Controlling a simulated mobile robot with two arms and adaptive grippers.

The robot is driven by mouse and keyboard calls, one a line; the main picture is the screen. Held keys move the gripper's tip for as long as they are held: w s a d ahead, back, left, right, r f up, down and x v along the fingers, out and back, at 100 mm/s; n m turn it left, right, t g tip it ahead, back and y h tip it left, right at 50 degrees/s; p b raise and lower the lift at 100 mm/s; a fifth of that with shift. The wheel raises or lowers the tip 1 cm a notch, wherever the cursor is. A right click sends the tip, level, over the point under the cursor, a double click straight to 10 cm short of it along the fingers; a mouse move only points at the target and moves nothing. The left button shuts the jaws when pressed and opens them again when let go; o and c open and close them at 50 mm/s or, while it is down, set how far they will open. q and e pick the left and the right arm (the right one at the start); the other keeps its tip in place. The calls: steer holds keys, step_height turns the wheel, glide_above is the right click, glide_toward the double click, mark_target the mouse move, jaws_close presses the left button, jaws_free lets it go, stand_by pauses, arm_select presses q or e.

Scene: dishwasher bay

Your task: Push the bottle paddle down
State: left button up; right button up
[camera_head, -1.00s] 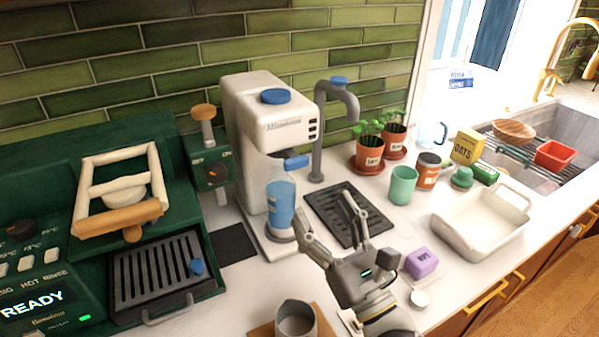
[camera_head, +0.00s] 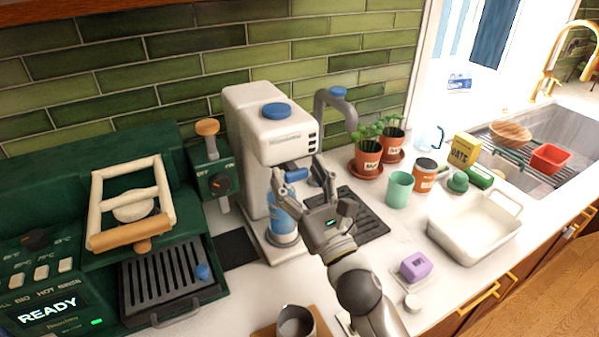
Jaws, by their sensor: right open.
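The blue bottle paddle (camera_head: 297,175) sticks out from the front of the white dispenser (camera_head: 250,125), under its head. A blue bottle (camera_head: 282,222) stands upright on the dispenser's base below the paddle, partly covered by my gripper. My right gripper (camera_head: 299,172) is open, with its fingers pointing up and away, one to each side of the paddle in the picture. I cannot tell whether it touches the paddle. My left gripper is not in view.
A grey tap (camera_head: 336,110) and a dark drain grate (camera_head: 365,213) are right of the dispenser. Potted plants, a green cup (camera_head: 398,190) and a white basin (camera_head: 474,228) stand farther right. A grey pitcher (camera_head: 296,324) and a purple box (camera_head: 415,267) are in front.

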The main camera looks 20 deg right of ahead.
steer(key=shift+c, duration=0.5)
jaws_close()
step_height(320, 180, down, 5)
steer(key=b, duration=0.4)
steer(key=shift+r, duration=0.2)
steer(key=shift+c, duration=1.1)
jaws_free()
steer(key=shift+f, duration=0.1)
steer(key=o, duration=0.3)
